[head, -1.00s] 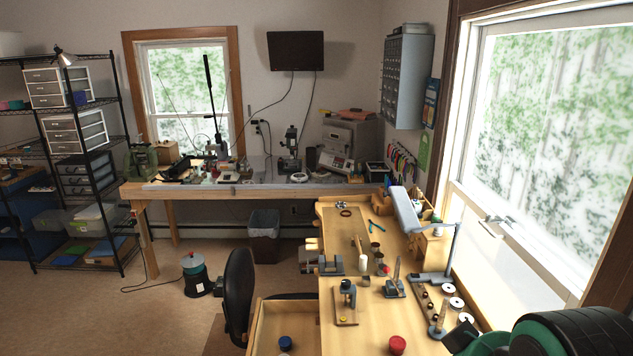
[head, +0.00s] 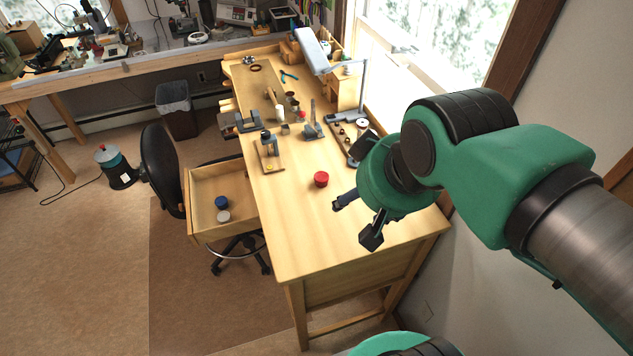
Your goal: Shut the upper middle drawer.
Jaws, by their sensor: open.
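An open wooden drawer (head: 190,218) sticks out from the left side of the wooden workbench (head: 290,255). A blue lidded jar (head: 221,202) and a pale grey round item (head: 223,216) sit inside it. My gripper (head: 358,222) is open and empty above the right side of the bench top. It is well to the right of the drawer and apart from it. The bench's other drawers are hidden from this angle.
A red round jar (head: 321,179) stands on the bench between the drawer and my gripper. Tools and a desk lamp (head: 312,48) crowd the bench's far part. A black chair (head: 160,168) stands close beside the drawer. The bench's near end is clear.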

